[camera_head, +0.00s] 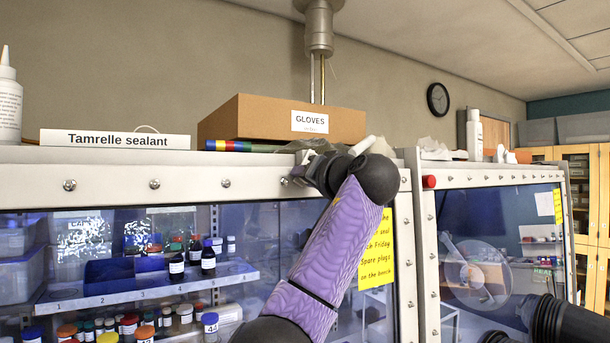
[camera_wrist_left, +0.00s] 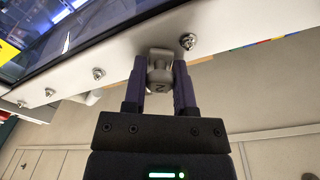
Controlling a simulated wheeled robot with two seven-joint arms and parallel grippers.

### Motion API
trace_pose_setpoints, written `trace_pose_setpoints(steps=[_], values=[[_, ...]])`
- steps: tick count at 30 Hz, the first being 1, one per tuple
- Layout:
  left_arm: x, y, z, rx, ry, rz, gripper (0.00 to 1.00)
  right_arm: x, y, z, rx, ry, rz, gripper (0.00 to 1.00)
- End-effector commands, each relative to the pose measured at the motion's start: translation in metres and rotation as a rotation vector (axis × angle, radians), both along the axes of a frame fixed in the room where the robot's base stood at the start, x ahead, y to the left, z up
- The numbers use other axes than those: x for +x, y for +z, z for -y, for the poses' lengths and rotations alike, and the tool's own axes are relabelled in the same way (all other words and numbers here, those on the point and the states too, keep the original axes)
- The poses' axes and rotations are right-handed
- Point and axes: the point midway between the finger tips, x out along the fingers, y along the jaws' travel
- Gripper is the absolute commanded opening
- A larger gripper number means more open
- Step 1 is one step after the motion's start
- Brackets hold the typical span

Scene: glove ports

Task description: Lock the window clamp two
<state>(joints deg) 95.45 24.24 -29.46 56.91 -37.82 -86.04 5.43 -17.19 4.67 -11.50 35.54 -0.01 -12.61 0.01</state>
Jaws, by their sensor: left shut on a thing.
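Window clamp two (camera_wrist_left: 160,72) is a small grey metal piece on the white window frame, with a "2" on its face in the left wrist view. My left gripper (camera_wrist_left: 159,84) has one dark finger on each side of the clamp and is shut on it. In the head view my purple-sleeved left arm rises from the bottom to the frame's upper rail (camera_head: 110,183), and the left gripper (camera_head: 300,168) is at the rail's right end. The wrist and arm mostly hide the clamp there. My right gripper is not in view.
Hex bolts (camera_head: 155,184) line the rail. Above it are a "GLOVES" box (camera_head: 250,118), a "Tamrelle sealant" sign (camera_head: 115,139) and a white bottle (camera_head: 8,100). A yellow note (camera_head: 380,255) is behind my arm. A second window (camera_head: 500,240) stands at right.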

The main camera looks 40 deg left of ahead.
Motion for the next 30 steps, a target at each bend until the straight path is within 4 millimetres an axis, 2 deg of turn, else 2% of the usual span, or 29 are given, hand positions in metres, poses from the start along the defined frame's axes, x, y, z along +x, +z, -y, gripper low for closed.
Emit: trace_pose_setpoints(steps=[18, 30], values=[[0.018, -0.005, 0.007, -0.13, 0.039, 0.433, 0.0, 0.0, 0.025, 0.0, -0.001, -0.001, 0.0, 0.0], [0.023, -0.006, 0.008, -0.163, 0.048, 0.55, 0.0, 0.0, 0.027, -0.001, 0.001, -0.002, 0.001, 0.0]])
